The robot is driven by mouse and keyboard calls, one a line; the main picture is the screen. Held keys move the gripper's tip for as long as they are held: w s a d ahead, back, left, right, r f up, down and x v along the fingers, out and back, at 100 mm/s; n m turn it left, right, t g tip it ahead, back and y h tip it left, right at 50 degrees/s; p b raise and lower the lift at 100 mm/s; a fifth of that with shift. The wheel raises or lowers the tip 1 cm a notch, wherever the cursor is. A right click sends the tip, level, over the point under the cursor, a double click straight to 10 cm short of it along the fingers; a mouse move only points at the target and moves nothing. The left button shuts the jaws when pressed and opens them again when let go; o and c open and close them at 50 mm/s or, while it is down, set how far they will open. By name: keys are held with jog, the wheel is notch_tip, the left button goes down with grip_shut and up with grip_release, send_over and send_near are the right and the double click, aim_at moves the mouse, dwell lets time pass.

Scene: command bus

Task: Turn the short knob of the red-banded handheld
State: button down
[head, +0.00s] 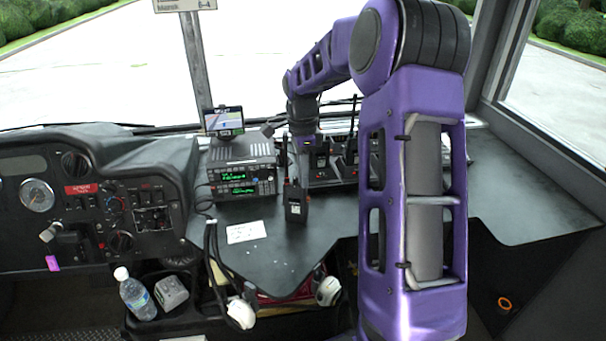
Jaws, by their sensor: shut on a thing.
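My purple arm reaches over the dashboard, and my gripper (304,138) points down at the row of handhelds. It is shut at the top of a dark handheld (319,160) with a red patch, standing in the charger row. The short knob is hidden by the fingers, and the band is too small to make out. Another handheld (350,155) with a red patch stands just right of it. A separate black handheld (296,205) stands upright in front, nearer to me.
A radio set (242,178) with green displays stands left of my gripper, with a small screen (223,120) above it. A white paper (246,232) lies in front. The dashboard top (530,205) is clear at the right. A bottle (135,294) stands low at the left.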

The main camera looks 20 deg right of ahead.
jog(key=shift+m, duration=0.4)
jog(key=m+p, duration=0.1)
jog(key=m, duration=0.3)
jog(key=shift+r+m, duration=0.1)
jog(key=shift+m, duration=0.2)
jog(key=shift+m+p, duration=1.15)
jog(key=shift+m, duration=1.25)
jog(key=shift+d, duration=0.1)
jog(key=c, duration=0.8)
grip_release()
jog(key=shift+c, duration=0.2)
notch_tip(320, 180, up, 17)
jog(key=p, duration=0.2)
jog(key=shift+w+d, duration=0.15)
jog(key=shift+d, duration=0.1)
